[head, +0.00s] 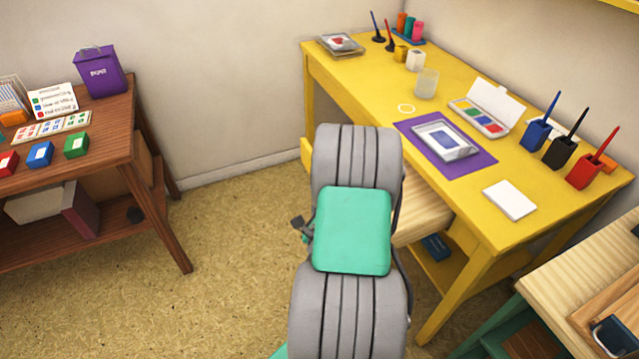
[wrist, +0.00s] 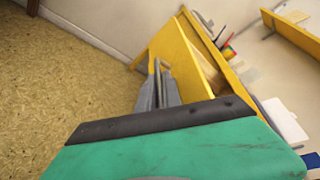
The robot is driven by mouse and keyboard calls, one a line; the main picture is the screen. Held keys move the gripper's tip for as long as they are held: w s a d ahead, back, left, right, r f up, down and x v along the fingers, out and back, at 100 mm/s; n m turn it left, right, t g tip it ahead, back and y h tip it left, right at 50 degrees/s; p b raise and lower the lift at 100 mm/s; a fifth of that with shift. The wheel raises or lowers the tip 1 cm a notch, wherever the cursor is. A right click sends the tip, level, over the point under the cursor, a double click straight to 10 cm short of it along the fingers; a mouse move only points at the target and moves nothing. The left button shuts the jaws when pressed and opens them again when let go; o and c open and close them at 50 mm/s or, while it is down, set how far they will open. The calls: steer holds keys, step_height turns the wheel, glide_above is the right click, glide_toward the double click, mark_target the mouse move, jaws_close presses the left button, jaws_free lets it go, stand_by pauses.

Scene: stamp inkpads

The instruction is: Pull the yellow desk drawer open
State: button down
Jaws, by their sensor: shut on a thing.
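The yellow desk (head: 375,82) stands at the right in the head view. Its drawer stands part way out: a yellow end of its front (head: 306,155) sticks out left of my arm, and its pale wooden box (head: 425,207) shows to the right. In the wrist view the drawer (wrist: 180,73) shows pale wood beyond my fingers. My gripper (wrist: 158,88) is shut at the drawer's front, on its handle, which my fingers and wrist hide. My arm covers the gripper in the head view.
Inkpads, stamps, cups and a purple mat (head: 475,168) lie on the desktop. A brown wooden table (head: 120,130) with coloured boxes stands at the left. A wooden-topped unit (head: 560,275) stands at the lower right. The floor (head: 225,250) between is clear.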

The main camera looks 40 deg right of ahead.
steer(key=shift+w+a, duration=0.15)
steer(key=shift+a, duration=0.25)
steer(key=c, duration=1.8)
jaws_free()
steer(key=shift+a, duration=0.1)
steer(key=b+v, duration=0.2)
steer(key=v, duration=0.5)
steer(key=shift+s+a+b, duration=0.25)
steer(key=shift+b, duration=0.15)
steer(key=shift+r, duration=0.1)
